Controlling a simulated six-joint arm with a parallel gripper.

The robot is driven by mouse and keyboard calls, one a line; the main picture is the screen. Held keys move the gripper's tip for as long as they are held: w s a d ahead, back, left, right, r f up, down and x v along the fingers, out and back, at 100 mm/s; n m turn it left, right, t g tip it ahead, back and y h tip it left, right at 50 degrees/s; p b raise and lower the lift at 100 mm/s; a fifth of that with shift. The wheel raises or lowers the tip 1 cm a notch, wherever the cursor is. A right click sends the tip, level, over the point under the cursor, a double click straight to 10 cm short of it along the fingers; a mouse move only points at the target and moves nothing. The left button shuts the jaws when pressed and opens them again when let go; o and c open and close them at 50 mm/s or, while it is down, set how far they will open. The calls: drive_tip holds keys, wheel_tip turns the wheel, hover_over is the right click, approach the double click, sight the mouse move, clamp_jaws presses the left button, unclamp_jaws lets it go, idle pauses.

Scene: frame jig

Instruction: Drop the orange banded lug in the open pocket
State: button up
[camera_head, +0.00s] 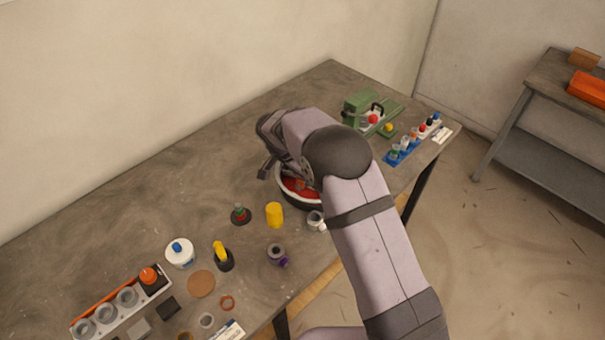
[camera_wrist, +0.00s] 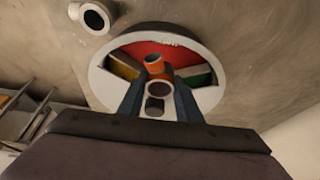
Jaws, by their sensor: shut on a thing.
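My gripper (camera_wrist: 158,98) is shut on the orange banded lug, a grey hollow piece with an orange, tube-like end (camera_wrist: 153,62) in the wrist view. The lug is over or within a round white-rimmed dish (camera_wrist: 103,82); its height above the dish floor is unclear. The dish has a wide red section (camera_wrist: 160,48), with yellow and green sections lower at its sides. In the head view, my arm partly covers the dish (camera_head: 284,194), and the lug cannot be made out. Which pocket is the open one is unclear.
A white ring-shaped piece (camera_wrist: 94,17) lies beside the dish. In the head view, a yellow cylinder (camera_head: 274,214) and a purple-ended grey piece (camera_head: 277,254) stand nearby. A rack with grey sockets (camera_head: 127,297) is at lower left, a green device (camera_head: 358,107) behind. The table's upper left is clear.

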drive_tip(key=shift+f, duration=0.2)
drive_tip(key=shift+f+b, duration=0.95)
drive_tip(key=shift+b, duration=0.15)
drive_tip(key=o, duration=1.3)
drive_tip(key=shift+o, duration=0.5)
drive_tip(key=shift+r, duration=0.1)
wheel_tip(320, 180, up, 9)
drive_tip(key=p, duration=0.4)
drive_tip(key=shift+p, duration=0.35)
